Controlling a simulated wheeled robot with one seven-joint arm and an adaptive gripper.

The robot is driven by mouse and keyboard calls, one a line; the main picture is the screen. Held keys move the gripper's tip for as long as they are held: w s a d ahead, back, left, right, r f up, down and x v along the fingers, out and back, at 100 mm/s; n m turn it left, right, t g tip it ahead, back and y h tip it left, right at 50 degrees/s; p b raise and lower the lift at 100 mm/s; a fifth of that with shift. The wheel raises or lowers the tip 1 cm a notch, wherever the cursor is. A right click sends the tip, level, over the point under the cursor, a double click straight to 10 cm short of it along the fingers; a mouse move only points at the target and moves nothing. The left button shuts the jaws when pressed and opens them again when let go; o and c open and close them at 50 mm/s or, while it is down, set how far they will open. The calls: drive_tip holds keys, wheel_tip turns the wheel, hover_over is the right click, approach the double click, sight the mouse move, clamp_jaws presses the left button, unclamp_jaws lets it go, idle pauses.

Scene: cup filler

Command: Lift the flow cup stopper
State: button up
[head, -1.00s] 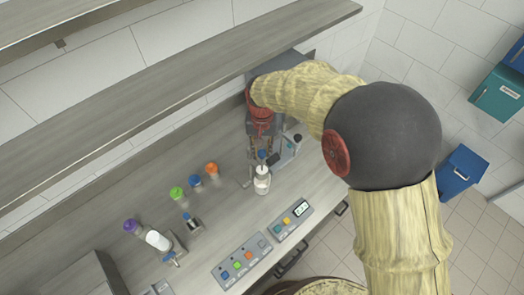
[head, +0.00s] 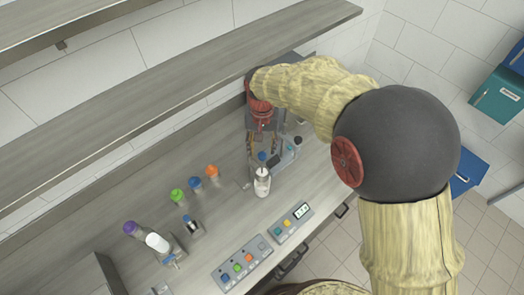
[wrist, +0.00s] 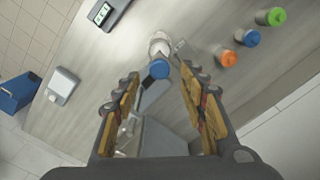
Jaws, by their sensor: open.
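A blue cap (head: 262,156), which looks like the flow cup stopper, sits above a white cup (head: 262,184) on the worktop in the head view. In the wrist view the blue cap (wrist: 158,69) lies between and slightly beyond my fingertips, with the pale cup (wrist: 160,44) behind it. My gripper (head: 263,148) is open, pointing down over the cup, with its two fingers on either side of the cap's line. The fingers (wrist: 160,78) do not visibly touch the cap. What lies below the cap is partly hidden.
A grey device (head: 287,150) stands right beside the cup. Bottles with orange (head: 212,171), blue (head: 195,183) and green (head: 177,195) caps stand to the left. Button panels (head: 242,263) lie at the front edge. A long shelf (head: 150,110) hangs above the worktop.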

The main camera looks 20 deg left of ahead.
sight(262, 154)
wheel_tip(262, 154, up, 9)
drive_tip(key=shift+f, duration=0.15)
idle(0.6)
